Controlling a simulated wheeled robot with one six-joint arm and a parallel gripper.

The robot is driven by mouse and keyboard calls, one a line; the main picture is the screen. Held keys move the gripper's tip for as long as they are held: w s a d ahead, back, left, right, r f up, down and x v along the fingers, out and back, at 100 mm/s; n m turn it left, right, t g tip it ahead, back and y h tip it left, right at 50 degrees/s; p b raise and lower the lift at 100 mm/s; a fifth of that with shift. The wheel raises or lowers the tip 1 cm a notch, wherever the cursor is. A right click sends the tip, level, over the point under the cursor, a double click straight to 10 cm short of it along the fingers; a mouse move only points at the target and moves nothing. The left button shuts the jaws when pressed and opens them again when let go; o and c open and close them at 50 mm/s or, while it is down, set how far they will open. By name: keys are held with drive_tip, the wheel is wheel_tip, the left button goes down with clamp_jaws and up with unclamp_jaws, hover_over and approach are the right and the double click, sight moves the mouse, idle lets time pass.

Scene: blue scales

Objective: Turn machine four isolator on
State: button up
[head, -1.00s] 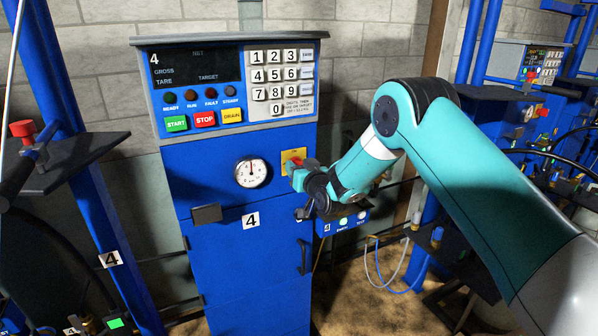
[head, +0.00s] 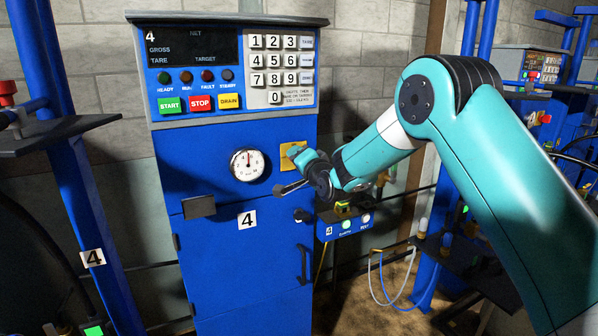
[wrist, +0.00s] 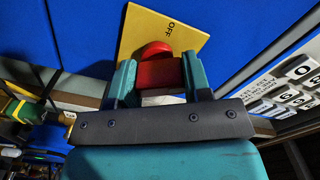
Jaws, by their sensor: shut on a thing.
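The isolator is a red handle (wrist: 160,73) on a yellow plate (wrist: 145,25) on the front of machine four's blue cabinet (head: 222,295). The word OFF shows on the plate in the wrist view, near the handle's far end. My gripper (wrist: 158,84) is shut on the red handle, one teal finger on each side. In the head view my gripper (head: 297,158) is against the plate and hides the handle. Machine four's display (head: 195,47) is dark. Which mark the handle points to is partly hidden.
A round dial (head: 247,165) sits just left of the plate. A keypad (head: 281,70) and start, stop and drain buttons are above. A small box with lit buttons (head: 346,226) is below my wrist. Other blue machines stand on both sides.

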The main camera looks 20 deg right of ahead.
drive_tip(key=m+b, duration=0.4)
drive_tip(key=m, duration=0.2)
drive_tip(key=shift+d, duration=0.1)
drive_tip(key=shift+m, duration=0.4)
drive_tip(key=o, duration=0.9)
drive_tip(key=shift+s+b, duration=0.1)
drive_tip(key=shift+b, duration=0.25)
drive_tip(key=s+d+b, duration=0.1)
drive_tip(key=s, duration=0.4)
drive_tip(key=s+d+b, duration=0.1)
drive_tip(key=s+b, duration=0.1)
drive_tip(key=s, duration=0.4)
drive_tip(key=s+d+b, duration=0.1)
drive_tip(key=s, duration=0.5)
drive_tip(key=shift+d, duration=0.2)
drive_tip(key=shift+w, duration=0.1)
